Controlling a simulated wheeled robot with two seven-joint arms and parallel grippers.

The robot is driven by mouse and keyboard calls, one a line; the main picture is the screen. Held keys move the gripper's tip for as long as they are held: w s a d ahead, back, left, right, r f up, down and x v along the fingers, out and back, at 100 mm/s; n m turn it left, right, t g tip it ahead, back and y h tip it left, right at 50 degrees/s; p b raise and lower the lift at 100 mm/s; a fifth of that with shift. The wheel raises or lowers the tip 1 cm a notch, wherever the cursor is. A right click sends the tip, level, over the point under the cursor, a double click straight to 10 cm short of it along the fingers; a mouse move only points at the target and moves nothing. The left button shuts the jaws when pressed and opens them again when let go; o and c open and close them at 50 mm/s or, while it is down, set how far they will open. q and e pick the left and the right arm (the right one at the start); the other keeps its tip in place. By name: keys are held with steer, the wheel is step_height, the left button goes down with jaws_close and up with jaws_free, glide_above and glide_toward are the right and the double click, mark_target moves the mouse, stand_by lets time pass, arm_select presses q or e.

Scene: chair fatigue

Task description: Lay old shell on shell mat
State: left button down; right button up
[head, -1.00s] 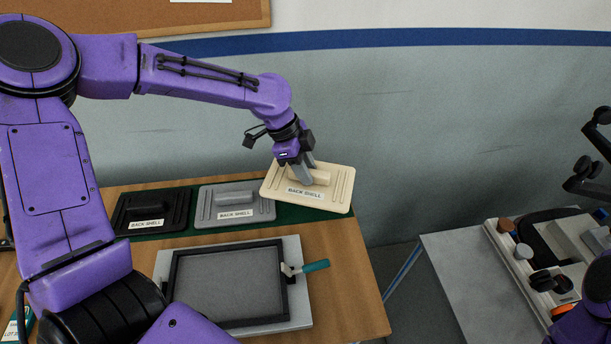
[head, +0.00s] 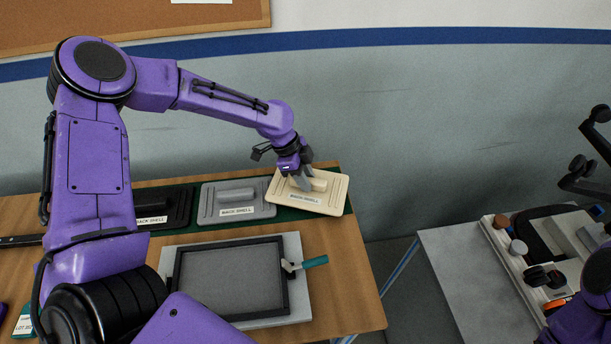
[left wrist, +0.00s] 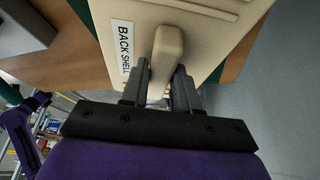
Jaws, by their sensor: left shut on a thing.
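A beige shell (head: 328,191) labelled "BACK SHELL" is over the right end of the dark green mat (head: 294,214). My left gripper (head: 301,184) is shut on the raised grip bar of this shell. In the left wrist view, the two fingers (left wrist: 159,88) stand on either side of the bar, and the shell (left wrist: 205,55) fills the upper middle. I cannot tell whether the shell touches the mat. A grey back shell (head: 236,197) and a black back shell (head: 178,205) lie on the mat to its left. My right gripper is out of view.
A grey panel with a black frame (head: 282,245) lies on the wooden table (head: 345,290) in front of the mat. A teal-handled tool (head: 314,262) sits at its right edge. A grey table (head: 455,270) with a device stands at the right, beyond a gap.

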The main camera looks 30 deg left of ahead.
arm_select(q)
steer(key=shift+f, duration=0.3)
steer(key=c, duration=0.8)
jaws_free()
steer(key=shift+c, duration=0.2)
steer(key=shift+r, duration=0.3)
steer(key=b+v, duration=0.1)
steer(key=v, duration=1.1)
steer(key=shift+r, duration=0.35)
steer(key=shift+a, duration=0.1)
